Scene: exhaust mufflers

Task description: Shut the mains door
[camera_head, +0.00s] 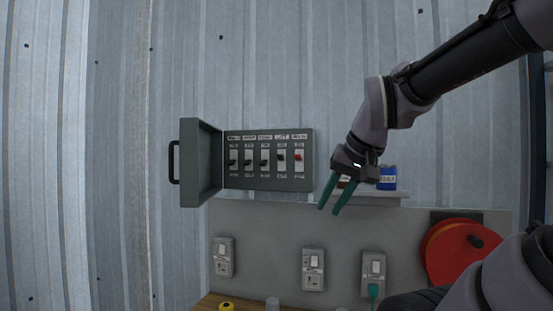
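The mains box (268,181) is grey and fixed to the corrugated wall. It holds a row of several labelled switches, and the rightmost one is red. Its door (201,163) is hinged on the left side and stands open, swung out to the left. A black handle (173,162) is on the door's outer left face. My gripper (330,208) is to the right of the box, apart from the door, with its two green fingers pointing down and slightly left. The fingers are spread with a gap between them, and nothing shows in it.
A small shelf (395,194) with a blue can (387,178) is behind my gripper. Below are several wall sockets (313,269), one with a green plug (373,290). A red reel (455,252) is at the lower right. The wall left of the door is clear.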

